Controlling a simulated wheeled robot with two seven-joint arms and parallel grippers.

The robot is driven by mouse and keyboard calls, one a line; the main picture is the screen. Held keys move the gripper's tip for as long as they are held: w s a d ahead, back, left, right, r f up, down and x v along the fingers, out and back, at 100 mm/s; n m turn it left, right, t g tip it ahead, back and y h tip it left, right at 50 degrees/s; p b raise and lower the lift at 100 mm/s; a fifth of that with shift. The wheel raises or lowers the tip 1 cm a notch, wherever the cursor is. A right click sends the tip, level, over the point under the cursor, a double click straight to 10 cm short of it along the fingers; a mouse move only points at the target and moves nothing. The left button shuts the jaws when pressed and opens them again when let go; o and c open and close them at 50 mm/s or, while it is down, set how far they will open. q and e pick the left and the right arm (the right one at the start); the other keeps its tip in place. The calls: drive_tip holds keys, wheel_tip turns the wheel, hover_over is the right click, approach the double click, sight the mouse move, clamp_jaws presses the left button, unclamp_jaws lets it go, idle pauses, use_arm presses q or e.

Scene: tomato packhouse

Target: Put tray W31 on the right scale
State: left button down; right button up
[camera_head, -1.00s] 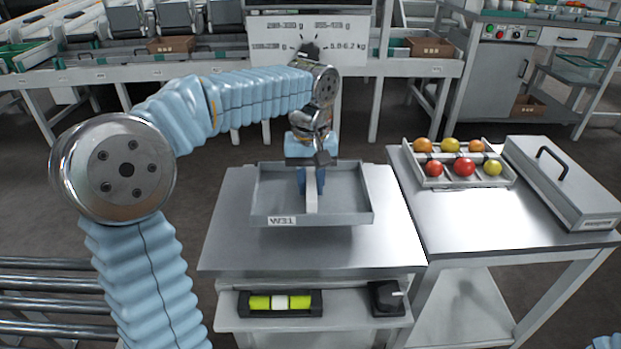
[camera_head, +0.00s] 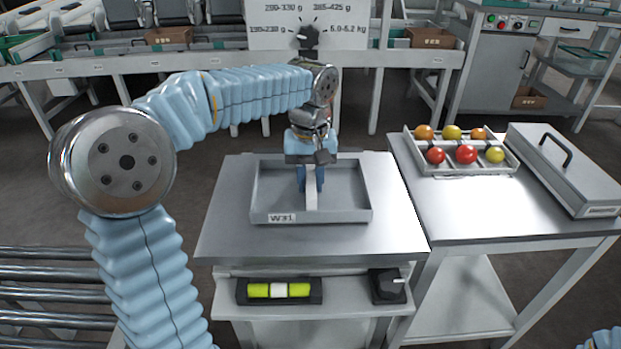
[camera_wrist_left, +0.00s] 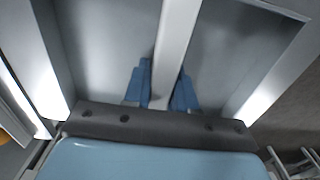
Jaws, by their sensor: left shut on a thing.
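Tray W31 (camera_head: 260,205) is a shallow grey metal tray with its label on the front wall. It is level over the bare steel top (camera_head: 225,225) of the middle stand; I cannot tell whether its underside touches. My left gripper (camera_head: 311,188) reaches down into the tray, its blue fingers shut on the tray's central bar. In the left wrist view the fingers (camera_wrist_left: 163,92) sit on both sides of that bar (camera_wrist_left: 176,40). My right gripper is not in view.
A bubble level (camera_head: 279,291) and a black knob (camera_head: 388,286) are on the stand's lower shelf. The right table (camera_head: 460,215) carries a divided tray of tomatoes (camera_head: 408,142) and a grey lidded box (camera_head: 562,170). A sign with weight ranges (camera_head: 270,30) stands behind.

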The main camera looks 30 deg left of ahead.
use_arm(q)
drive_tip(key=shift+f, duration=0.25)
drive_tip(key=c, duration=0.8)
unclamp_jaws()
drive_tip(key=shift+c, duration=0.2)
drive_tip(key=c, duration=0.3)
wheel_tip(320, 180, up, 5)
drive_tip(key=p, duration=0.4)
drive_tip(key=shift+r+p, duration=0.15)
drive_tip(key=shift+p, duration=0.25)
drive_tip(key=shift+r+p, duration=0.35)
drive_tip(key=shift+r, duration=0.5)
